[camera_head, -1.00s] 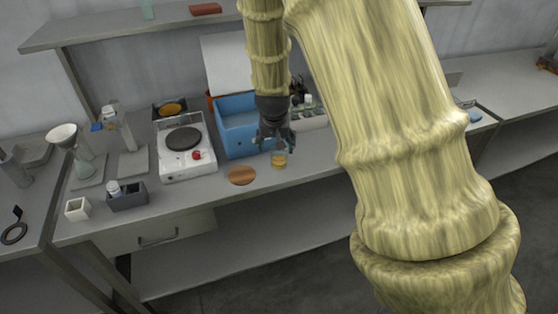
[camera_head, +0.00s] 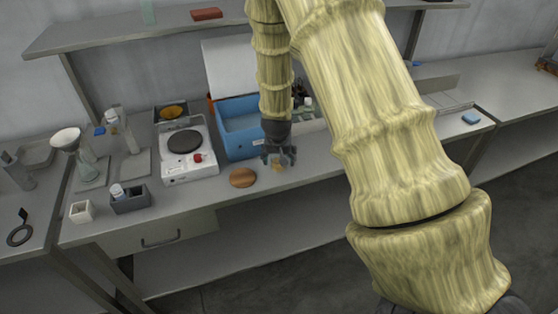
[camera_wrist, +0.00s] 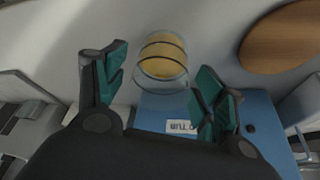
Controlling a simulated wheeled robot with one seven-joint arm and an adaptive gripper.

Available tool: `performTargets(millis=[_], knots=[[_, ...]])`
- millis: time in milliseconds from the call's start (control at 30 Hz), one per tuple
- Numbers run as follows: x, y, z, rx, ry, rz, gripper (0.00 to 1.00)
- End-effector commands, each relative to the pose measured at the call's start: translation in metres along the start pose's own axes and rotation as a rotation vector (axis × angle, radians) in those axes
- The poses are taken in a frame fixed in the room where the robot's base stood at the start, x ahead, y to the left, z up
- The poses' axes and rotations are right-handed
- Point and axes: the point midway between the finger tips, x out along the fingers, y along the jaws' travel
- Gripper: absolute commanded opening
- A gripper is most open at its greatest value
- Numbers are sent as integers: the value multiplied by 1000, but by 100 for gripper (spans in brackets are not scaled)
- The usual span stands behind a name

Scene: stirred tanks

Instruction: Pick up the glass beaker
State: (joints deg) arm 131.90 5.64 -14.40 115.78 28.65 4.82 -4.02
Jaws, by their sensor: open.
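The glass beaker (camera_wrist: 163,62) is clear with an amber content. In the wrist view it stands upright on the bench, just beyond and between the fingertips of my gripper (camera_wrist: 155,85), which is open. In the head view my gripper (camera_head: 279,158) hangs over the bench, and only a small amber part of the beaker (camera_head: 277,168) shows below the fingers. The fingers are not closed on it. I cannot tell whether a finger touches the glass.
A blue box (camera_head: 238,122) with its lid up stands behind my gripper. A round brown disc (camera_head: 243,177) lies left of the beaker. A white hotplate (camera_head: 187,150) stands further left. A shelf (camera_head: 130,32) runs above. Bench room to the right is partly hidden by my arm.

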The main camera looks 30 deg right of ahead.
Motion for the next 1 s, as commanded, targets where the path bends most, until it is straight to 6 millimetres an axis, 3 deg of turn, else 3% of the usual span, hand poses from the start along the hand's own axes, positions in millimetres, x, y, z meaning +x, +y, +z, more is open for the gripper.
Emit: performTargets(millis=[200,467,767,1000], knots=[[13,0,0,0,1,1,70],[14,0,0,1,1,0,70],[14,0,0,1,1,0,19],[14,0,0,1,1,0,19]])
